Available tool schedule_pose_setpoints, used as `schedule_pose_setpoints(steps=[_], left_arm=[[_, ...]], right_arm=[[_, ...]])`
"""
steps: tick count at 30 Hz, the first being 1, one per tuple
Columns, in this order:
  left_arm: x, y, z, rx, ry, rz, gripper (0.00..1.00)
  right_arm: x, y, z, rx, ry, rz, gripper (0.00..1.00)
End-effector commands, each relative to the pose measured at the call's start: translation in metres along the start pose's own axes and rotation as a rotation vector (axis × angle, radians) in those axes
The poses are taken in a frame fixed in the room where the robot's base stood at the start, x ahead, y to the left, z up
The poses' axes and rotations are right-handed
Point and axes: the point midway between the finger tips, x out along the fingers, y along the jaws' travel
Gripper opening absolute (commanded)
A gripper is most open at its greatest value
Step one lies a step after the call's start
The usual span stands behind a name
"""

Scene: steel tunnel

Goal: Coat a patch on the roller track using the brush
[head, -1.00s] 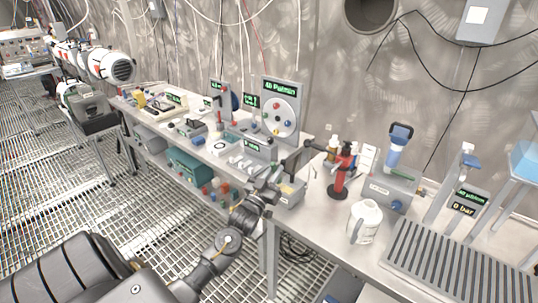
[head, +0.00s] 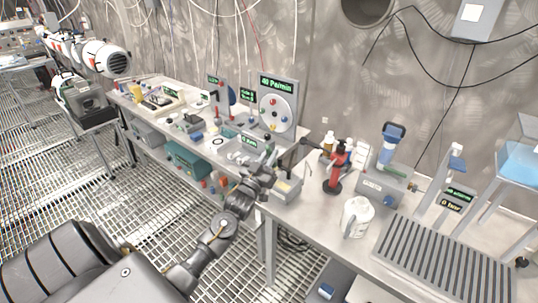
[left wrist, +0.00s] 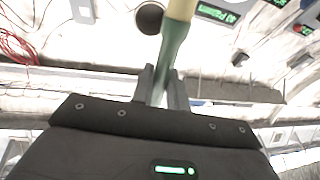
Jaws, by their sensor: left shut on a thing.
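My left gripper (head: 279,170) is over the front edge of the bench, near a small grey box. In the left wrist view, my left gripper (left wrist: 163,86) is shut on the green handle of the brush (left wrist: 173,40). A cream part of the brush continues above the green and leaves the top of the picture; the bristles are not seen. In the head view the brush is too small to make out. A grey slatted bed (head: 438,262), which looks like the roller track, lies on the bench at the lower right, well apart from the gripper. My right gripper is not in view.
A red and black device (head: 338,168) and a white jug (head: 357,217) stand between the gripper and the slatted bed. A grey box with a blue-topped device (head: 389,150) is behind. Small parts and display panels (head: 277,102) crowd the bench to the left.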

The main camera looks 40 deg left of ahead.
Motion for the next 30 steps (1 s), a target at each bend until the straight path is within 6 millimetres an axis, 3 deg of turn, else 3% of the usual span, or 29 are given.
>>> schedule_pose_setpoints(steps=[30], left_arm=[[-0.0028,0.0002,0.0082,-0.002,0.001,0.001,0.0]], right_arm=[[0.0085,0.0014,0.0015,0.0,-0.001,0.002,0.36]])
